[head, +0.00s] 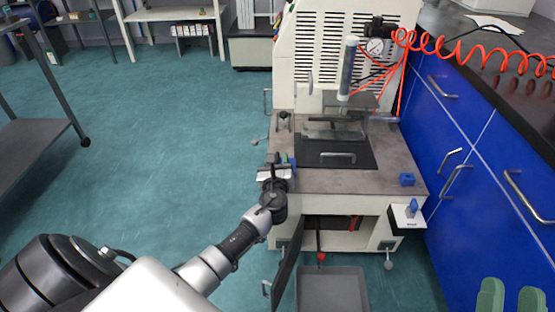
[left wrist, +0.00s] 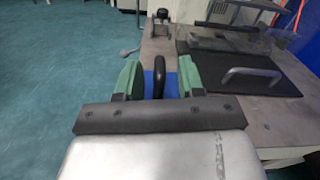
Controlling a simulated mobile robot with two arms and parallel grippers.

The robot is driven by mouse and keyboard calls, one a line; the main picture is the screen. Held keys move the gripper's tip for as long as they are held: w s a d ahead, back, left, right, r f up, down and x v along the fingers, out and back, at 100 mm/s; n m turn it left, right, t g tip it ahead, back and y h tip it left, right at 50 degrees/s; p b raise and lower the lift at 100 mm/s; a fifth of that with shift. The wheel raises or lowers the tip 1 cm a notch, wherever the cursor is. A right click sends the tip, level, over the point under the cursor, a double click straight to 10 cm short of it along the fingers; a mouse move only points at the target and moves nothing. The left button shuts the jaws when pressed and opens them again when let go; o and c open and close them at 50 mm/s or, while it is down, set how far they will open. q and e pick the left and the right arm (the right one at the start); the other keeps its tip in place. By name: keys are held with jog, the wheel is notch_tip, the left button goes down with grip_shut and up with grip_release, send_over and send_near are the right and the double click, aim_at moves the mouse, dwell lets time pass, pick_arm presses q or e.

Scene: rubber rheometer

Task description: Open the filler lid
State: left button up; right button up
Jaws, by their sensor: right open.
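The rheometer's grey worktop (head: 380,180) carries a black panel (head: 350,146) with a metal bar handle (head: 338,157); the handle also shows in the left wrist view (left wrist: 250,75). At the worktop's left edge, a blue part (left wrist: 149,85) with a black upright handle (left wrist: 158,62) lies ahead of my left gripper (left wrist: 158,78). Which part is the filler lid is not clear. My left gripper, also in the head view (head: 277,165), is open, its green fingers either side of the black handle with gaps visible. My right gripper (head: 510,298) is open and empty at the bottom right.
A blue block (head: 407,179) sits on the worktop's right. Below, a dark door (head: 286,270) stands open beside a grey bin (head: 333,290). Blue cabinets (head: 470,130) with handles bound the right side.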

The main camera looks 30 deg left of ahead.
pick_arm(q)
jog(key=shift+x, duration=1.15)
pick_arm(e)
jog(key=shift+s+r+t, duration=0.65)
jog(key=shift+r+t, duration=0.25)
jog(key=shift+t, duration=0.1)
pick_arm(q)
grip_shut()
